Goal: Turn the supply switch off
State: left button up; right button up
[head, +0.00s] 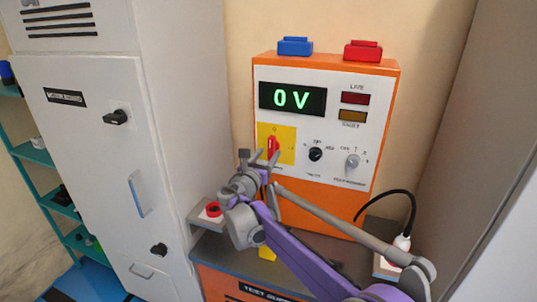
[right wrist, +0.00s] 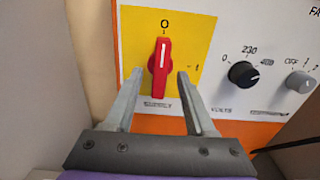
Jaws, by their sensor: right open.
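The supply switch is a red rotary handle (head: 272,146) on a yellow plate (head: 289,142) at the left of an orange and white test supply unit (head: 325,82). In the right wrist view the red handle (right wrist: 160,66) stands upright, its white mark pointing up at O; the other mark, I, is to the right. My right gripper (head: 258,160) is open in front of the switch. In the right wrist view its fingers (right wrist: 158,84) lie either side of the handle's lower part, with gaps showing on both sides. I cannot tell whether the tips touch the plate. My left gripper is out of view.
The display (head: 292,98) reads 0 V. A volts knob (head: 316,154) and a grey knob (head: 352,160) are right of the switch. A red button (head: 213,209) is left of my gripper. A grey cabinet (head: 95,160) stands at left; a black cable (head: 408,212) is at right.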

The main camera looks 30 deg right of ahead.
jog(key=v, duration=0.9)
jog(key=shift+s+b, duration=0.2)
jog(key=shift+b, duration=0.2)
jog(key=s+a+f+m+g+y+p, duration=0.1)
jog(key=s+f+m+g+y, duration=0.2)
jog(key=s+f+m, duration=0.5)
jog(key=s+f+m+g+y+p, duration=0.1)
jog(key=s+f+m+g+y, duration=0.1)
jog(key=s+f+m+y, duration=0.65)
jog(key=s+a+f+m+y, duration=0.1)
jog(key=s+a+f+m, duration=0.2)
jog(key=s+a+m, duration=0.2)
jog(key=s+a+f+m+g+y+p, duration=0.1)
jog(key=s+a+m, duration=0.3)
jog(key=s, duration=0.5)
jog(key=shift+s+a+f+m, duration=0.25)
jog(key=shift+a+f+m, duration=0.1)
jog(key=shift+a+f, duration=0.6)
